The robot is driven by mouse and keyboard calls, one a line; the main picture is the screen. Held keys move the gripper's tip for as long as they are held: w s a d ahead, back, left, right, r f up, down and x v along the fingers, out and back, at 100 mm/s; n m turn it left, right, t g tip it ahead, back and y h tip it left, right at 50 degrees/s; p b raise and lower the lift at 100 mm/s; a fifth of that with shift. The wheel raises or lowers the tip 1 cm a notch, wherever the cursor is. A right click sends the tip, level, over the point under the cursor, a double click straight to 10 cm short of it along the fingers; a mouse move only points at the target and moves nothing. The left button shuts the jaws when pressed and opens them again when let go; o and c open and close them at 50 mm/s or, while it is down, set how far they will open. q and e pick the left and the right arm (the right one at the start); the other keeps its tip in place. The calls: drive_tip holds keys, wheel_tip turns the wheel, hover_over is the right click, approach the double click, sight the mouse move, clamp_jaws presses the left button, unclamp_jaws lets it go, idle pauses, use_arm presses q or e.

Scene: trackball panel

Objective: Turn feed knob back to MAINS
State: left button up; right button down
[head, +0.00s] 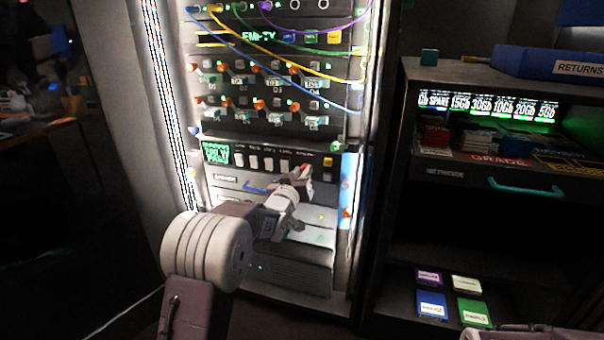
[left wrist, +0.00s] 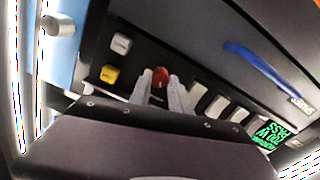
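A small round red knob (left wrist: 160,77) shows on the dark panel strip in the left wrist view, with any marking around it too small or hidden to read. My left gripper (left wrist: 161,82) is at it, one pale finger on each side of the red knob. I cannot tell whether the fingers press on it or stand just clear. In the head view my left gripper (head: 303,175) reaches the right end of the rack's switch strip and hides the knob's surroundings. The MAINS label is not readable. My right gripper is not visible.
A yellow button (left wrist: 109,73) and a white button (left wrist: 121,43) sit beside the knob. A row of white switches (head: 254,162) and a green screen (head: 216,153) lie to the left in the head view. A shelf unit (head: 440,175) stands right of the rack.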

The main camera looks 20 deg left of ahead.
use_arm(q)
drive_tip(key=o, duration=0.4)
drive_tip(key=shift+s, duration=0.1)
drive_tip(key=s+p, duration=0.2)
drive_tip(key=s, duration=0.7)
drive_tip(key=shift+a, duration=0.15)
